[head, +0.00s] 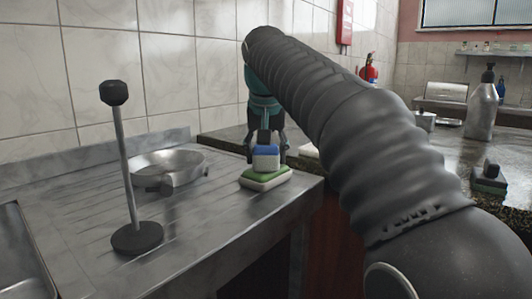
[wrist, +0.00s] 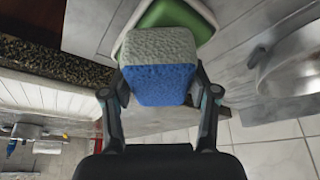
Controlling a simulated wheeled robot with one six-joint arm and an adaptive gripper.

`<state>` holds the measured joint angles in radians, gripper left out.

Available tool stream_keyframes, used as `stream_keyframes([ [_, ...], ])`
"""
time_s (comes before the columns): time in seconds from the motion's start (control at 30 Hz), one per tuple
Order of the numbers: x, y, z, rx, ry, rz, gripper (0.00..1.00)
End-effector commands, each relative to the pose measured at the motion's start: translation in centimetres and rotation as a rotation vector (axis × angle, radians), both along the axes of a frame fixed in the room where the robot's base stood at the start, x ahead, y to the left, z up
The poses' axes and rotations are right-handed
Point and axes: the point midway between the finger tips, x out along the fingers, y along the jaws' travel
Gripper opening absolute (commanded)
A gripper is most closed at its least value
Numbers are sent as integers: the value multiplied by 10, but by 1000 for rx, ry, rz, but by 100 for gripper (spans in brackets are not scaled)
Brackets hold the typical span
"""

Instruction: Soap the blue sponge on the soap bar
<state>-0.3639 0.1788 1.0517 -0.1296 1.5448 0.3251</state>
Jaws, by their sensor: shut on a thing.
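My gripper (head: 266,152) is shut on the blue sponge (head: 266,158), which has a blue layer and a pale grey-white layer. In the wrist view the sponge (wrist: 163,65) sits between the two fingers of my gripper (wrist: 160,95). Below it in the head view is a green bar in a white dish (head: 266,179), which I take for the soap bar (head: 280,172). The green bar (wrist: 178,17) shows behind the sponge in the wrist view, partly hidden by it. The sponge is right over the bar; I cannot tell whether they touch.
A round metal pan (head: 168,166) and an upright black-and-grey rod on a round base (head: 137,237) stand left on the metal counter (head: 200,225). The dark counter to the right holds a grey bottle (head: 482,108) and a small dark block (head: 490,178). The metal counter's front edge is near the dish.

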Motion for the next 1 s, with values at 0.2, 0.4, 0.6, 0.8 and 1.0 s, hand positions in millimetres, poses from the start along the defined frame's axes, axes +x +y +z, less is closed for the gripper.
stream_keyframes([
  [0.2, 1, 0, 19, 1, -3, 0, 32],
  [0.4, 1, 0, 31, 2, -7, 1, 32],
  [0.6, 1, 0, 45, 2, -6, 1, 32],
  [0.8, 1, 0, 59, 2, -7, 1, 32],
  [1.0, 0, 0, 67, 2, -5, 1, 32],
])
